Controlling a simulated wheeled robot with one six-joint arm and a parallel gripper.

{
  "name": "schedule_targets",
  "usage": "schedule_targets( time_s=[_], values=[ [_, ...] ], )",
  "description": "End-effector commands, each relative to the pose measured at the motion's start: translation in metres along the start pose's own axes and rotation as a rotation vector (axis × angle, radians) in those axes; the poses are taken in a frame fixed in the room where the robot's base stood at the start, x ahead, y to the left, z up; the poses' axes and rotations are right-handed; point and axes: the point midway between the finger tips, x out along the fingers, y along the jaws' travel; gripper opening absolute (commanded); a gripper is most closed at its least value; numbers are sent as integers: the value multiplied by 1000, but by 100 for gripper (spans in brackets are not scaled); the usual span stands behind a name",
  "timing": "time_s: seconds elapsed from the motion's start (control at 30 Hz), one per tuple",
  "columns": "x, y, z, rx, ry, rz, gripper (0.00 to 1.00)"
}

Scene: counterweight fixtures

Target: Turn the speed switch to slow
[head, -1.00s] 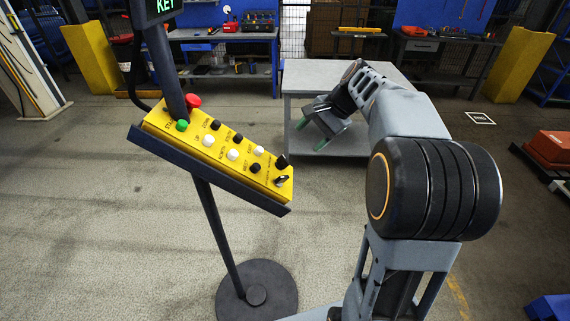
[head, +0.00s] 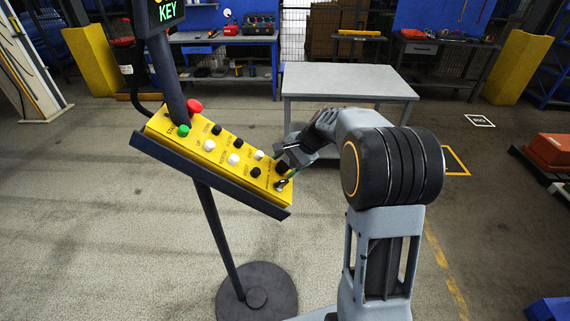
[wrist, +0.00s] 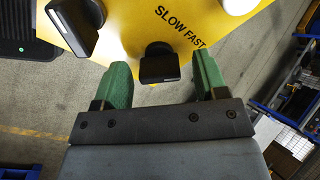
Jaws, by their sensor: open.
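The speed switch (wrist: 159,64) is a black knob on the yellow control panel (wrist: 118,22), below the words SLOW FAST, in the wrist view. My gripper (wrist: 158,75) is open, with one green finger on each side of the knob. It appears apart from both fingers, and no contact shows. In the head view my gripper (head: 287,178) is at the right end of the tilted panel (head: 222,142), where it partly covers the switches.
Another black knob (wrist: 76,25) stands left of the speed switch, close to my left finger. Green, red, white and black buttons fill the rest of the panel. A grey table (head: 345,82) stands behind. A sign (head: 165,12) above the panel reads KEY.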

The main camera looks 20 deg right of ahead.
Motion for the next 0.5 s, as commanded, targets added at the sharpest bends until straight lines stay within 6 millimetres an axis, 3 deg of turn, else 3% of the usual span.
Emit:
schedule_targets(
  time_s=[0.43,0.5],
  values=[
    [8,0,0,-1,0,1,66],
    [8,0,0,-1,0,1,59]
  ],
)
